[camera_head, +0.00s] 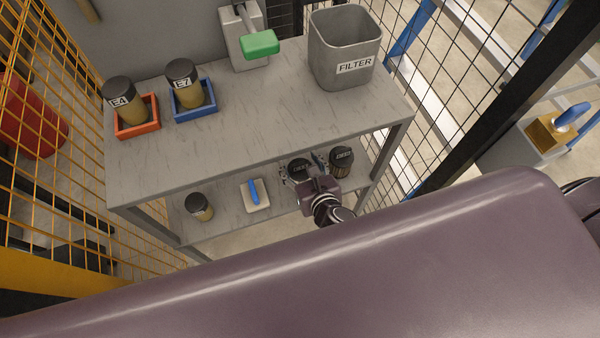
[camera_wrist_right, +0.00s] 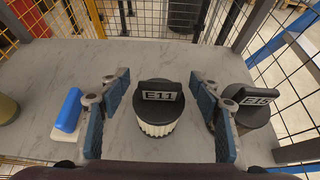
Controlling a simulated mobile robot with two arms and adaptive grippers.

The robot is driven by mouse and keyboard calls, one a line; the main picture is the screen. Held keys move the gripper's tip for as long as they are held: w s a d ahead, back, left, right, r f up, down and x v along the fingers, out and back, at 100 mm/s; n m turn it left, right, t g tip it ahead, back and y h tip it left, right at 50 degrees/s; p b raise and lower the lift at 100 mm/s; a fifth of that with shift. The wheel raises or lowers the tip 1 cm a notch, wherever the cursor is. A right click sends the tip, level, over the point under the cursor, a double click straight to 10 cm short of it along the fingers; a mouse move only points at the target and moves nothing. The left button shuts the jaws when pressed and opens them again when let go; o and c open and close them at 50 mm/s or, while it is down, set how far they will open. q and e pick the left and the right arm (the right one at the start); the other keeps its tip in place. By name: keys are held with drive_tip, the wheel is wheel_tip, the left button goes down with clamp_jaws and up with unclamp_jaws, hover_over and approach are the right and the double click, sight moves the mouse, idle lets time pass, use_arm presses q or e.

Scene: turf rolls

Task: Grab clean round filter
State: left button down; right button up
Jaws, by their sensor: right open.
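A round filter marked E11 (camera_wrist_right: 158,108), with a black lid and handle and pale pleated sides, stands upright on the lower shelf. It also shows partly in the head view (camera_head: 298,168). My right gripper (camera_wrist_right: 160,88) is open, with one finger on each side of the filter and visible gaps between. In the head view the right gripper (camera_head: 303,174) is over the lower shelf. A second round filter marked E15 (camera_wrist_right: 248,106), with darker brownish sides, stands just right of the right finger. My left gripper is not in view.
A blue-handled brush-like tool (camera_head: 255,195) and a black-topped cylinder (camera_head: 198,207) are on the lower shelf. On the upper shelf (camera_head: 250,115) stand cylinders E4 (camera_head: 120,92) and E7 (camera_head: 183,72) in trays, and a grey FILTER bin (camera_head: 340,55). Mesh fencing borders the sides.

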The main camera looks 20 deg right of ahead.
drive_tip(key=shift+c, duration=0.3)
clamp_jaws()
drive_tip(key=shift+r, duration=0.1)
